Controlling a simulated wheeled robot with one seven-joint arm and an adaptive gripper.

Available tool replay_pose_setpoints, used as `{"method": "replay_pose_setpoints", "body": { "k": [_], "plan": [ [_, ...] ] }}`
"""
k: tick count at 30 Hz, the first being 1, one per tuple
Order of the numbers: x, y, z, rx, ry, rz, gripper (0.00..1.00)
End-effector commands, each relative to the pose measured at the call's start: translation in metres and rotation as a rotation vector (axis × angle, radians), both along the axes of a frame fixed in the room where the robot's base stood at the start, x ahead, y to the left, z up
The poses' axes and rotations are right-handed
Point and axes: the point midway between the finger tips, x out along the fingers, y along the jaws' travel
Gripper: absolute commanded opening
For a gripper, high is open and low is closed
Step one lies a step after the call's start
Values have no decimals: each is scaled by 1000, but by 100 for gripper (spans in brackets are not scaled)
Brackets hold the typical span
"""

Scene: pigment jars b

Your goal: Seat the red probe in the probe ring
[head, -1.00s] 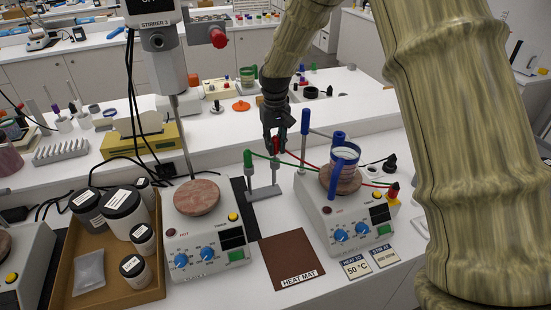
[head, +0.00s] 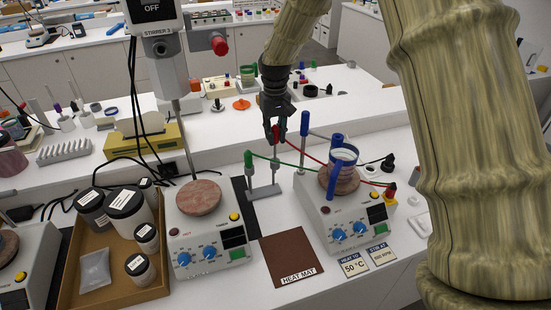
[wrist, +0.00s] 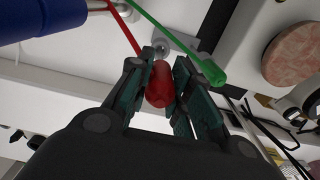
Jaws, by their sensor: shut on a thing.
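The red probe (head: 276,130) is held by its red handle between the fingers of my gripper (head: 277,126), above the small grey stand (head: 263,192). The wrist view shows its handle (wrist: 160,86) between the two fingers (wrist: 163,62). A red cable runs from it towards the right hot plate. Whether its tip is clear of the stand I cannot tell. The green probe (head: 248,159) stands upright at the left of the stand.
A blue-topped rod (head: 304,124) stands between my gripper and the beaker. The right hot plate (head: 345,222), left hot plate (head: 208,242), brown heat mat (head: 290,258) and jar tray (head: 112,300) fill the front. Red and green cables cross towards the right plate.

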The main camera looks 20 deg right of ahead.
Motion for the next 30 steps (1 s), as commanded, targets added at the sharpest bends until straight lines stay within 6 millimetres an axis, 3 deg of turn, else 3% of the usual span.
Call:
{"method": "replay_pose_setpoints", "body": {
  "k": [30],
  "plan": [
    [0, 0, 48, 0, -1, 0, 0]
  ]
}}
